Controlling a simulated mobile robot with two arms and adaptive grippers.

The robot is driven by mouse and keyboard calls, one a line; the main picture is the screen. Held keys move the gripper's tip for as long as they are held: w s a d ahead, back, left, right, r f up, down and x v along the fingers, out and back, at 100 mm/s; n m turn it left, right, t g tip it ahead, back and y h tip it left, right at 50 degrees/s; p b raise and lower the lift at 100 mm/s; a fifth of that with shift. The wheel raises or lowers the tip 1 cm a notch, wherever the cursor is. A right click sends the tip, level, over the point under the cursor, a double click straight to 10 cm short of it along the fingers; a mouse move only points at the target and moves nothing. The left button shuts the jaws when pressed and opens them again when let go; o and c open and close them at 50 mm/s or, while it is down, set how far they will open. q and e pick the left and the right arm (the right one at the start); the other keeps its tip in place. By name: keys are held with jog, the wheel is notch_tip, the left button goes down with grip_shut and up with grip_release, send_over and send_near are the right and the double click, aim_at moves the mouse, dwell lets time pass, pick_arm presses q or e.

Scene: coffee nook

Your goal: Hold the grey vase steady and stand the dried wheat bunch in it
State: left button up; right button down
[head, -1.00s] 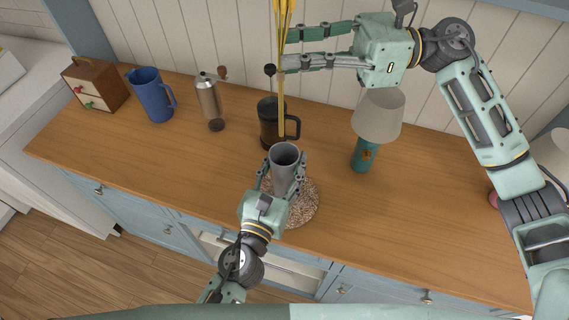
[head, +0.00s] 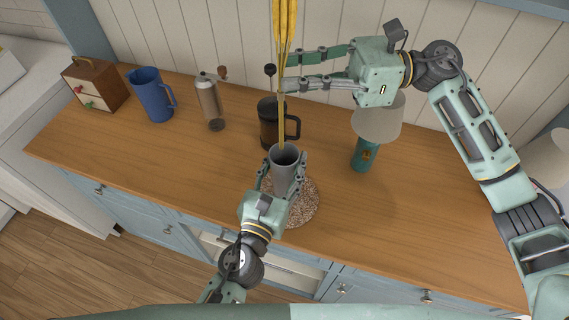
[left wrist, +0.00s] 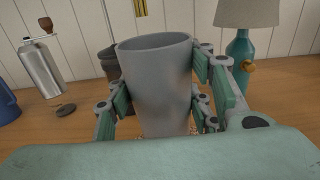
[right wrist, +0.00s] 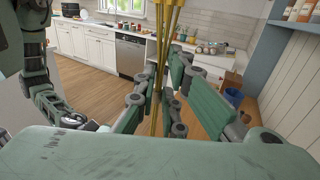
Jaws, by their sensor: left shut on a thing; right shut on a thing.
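The grey vase (head: 284,170) stands upright on a round speckled mat (head: 308,205). My left gripper (head: 283,178) is shut on the vase from the front; its fingers press both sides in the left wrist view (left wrist: 158,90). The dried wheat bunch (head: 284,25) is yellow and upright, its heads cut off by the top of the head view. My right gripper (head: 284,72) is shut on its stems, which also show in the right wrist view (right wrist: 160,60). The stem ends reach the vase mouth in the head view; whether they are inside is unclear.
A dark French press (head: 270,125) stands just behind the vase. A teal lamp (head: 366,153) is to the right. A grinder (head: 209,102), blue jug (head: 152,95) and small drawer box (head: 96,84) stand at the left. The counter's right part is clear.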

jog(key=shift+f, duration=0.2)
jog(key=shift+f, duration=2.25)
